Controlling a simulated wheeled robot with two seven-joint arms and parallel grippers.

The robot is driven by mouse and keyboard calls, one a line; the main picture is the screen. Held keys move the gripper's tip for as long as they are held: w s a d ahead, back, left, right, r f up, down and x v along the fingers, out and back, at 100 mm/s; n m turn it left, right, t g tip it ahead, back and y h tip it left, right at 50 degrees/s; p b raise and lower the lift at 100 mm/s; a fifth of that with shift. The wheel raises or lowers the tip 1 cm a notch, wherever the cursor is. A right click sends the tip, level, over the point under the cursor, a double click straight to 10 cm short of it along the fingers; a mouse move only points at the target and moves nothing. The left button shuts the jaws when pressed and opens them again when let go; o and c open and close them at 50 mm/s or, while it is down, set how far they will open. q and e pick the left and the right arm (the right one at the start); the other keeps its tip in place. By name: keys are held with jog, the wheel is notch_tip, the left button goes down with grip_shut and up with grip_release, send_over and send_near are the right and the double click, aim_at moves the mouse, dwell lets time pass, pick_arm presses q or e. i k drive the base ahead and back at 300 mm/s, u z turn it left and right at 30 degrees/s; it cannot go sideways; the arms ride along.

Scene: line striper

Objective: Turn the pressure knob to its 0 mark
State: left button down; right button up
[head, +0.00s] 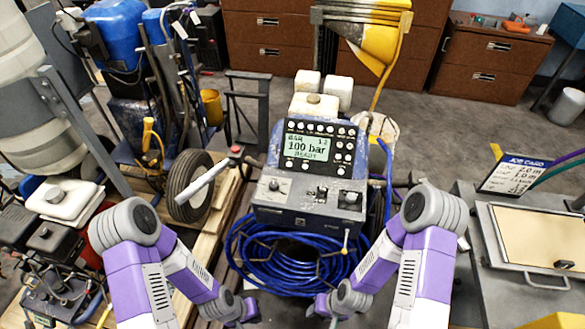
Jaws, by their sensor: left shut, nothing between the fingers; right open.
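The line striper's control box (310,165) stands in the middle of the head view. Its screen (307,148) reads "100 bar" and "READY". On the sloped panel below it are a round knob (274,185) at the left, a small switch (321,191) in the middle and another control (350,198) at the right. Their labels are too small to read, so I cannot tell which is the pressure knob or where it points. My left gripper (250,310) is shut and empty, low in front of the machine. My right gripper (318,306) is open, also low. Both are apart from the panel.
A coiled blue hose (290,262) hangs below the panel, just beyond my grippers. A grey lever (203,180) juts out left of the box. A wheel (188,188) and a wooden pallet (222,225) are at the left. A job card (515,175) stands on the right bench.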

aim_at(273, 185)
jog(key=u, duration=1.5)
jog(key=k, duration=1.2)
jog(key=z, duration=1.5)
